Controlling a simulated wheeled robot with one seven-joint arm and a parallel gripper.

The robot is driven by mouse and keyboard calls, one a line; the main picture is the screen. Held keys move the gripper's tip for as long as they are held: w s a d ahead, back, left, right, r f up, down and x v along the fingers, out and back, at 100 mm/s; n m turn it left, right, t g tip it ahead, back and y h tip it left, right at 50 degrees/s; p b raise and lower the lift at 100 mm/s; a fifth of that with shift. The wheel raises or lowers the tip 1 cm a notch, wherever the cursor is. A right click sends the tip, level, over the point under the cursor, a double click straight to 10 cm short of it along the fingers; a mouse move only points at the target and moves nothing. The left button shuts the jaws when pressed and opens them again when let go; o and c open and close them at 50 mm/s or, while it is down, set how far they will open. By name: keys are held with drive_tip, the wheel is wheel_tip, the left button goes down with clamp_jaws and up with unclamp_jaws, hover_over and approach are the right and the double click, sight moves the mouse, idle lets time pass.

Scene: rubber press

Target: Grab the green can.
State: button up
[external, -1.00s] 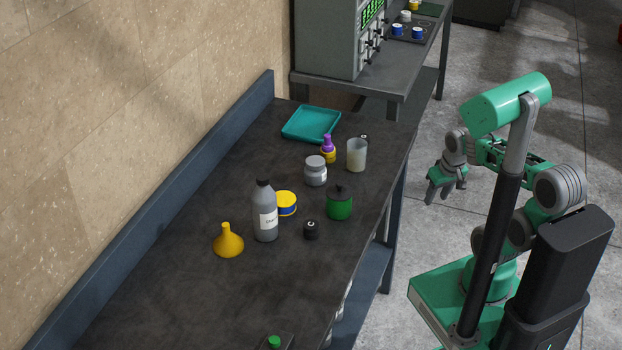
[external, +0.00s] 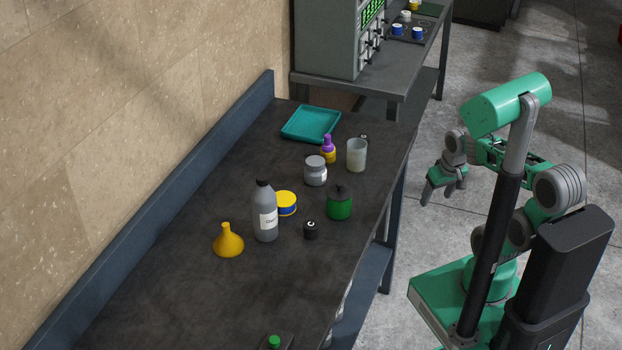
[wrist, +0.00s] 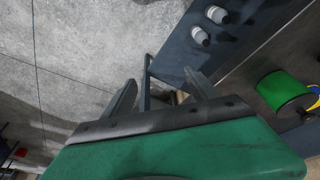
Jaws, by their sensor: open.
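The green can (external: 339,208) stands upright on the dark workbench near its right edge, with a dark top. In the wrist view the green can (wrist: 284,90) shows at the right. My gripper (external: 441,197) is open and empty, off the bench over the floor, to the right of the can and well apart from it. In the wrist view the two fingers of my gripper (wrist: 160,95) are spread with nothing between them.
Close around the can stand a small black container (external: 311,230), a grey jar (external: 315,172), a beaker (external: 356,156), a yellow-blue tin (external: 286,204) and a grey bottle (external: 265,215). A yellow funnel (external: 228,243) and teal tray (external: 311,124) are farther away. The bench (external: 180,290) front is mostly clear.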

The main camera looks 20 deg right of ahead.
sight(360, 215)
drive_tip(key=o, duration=0.5)
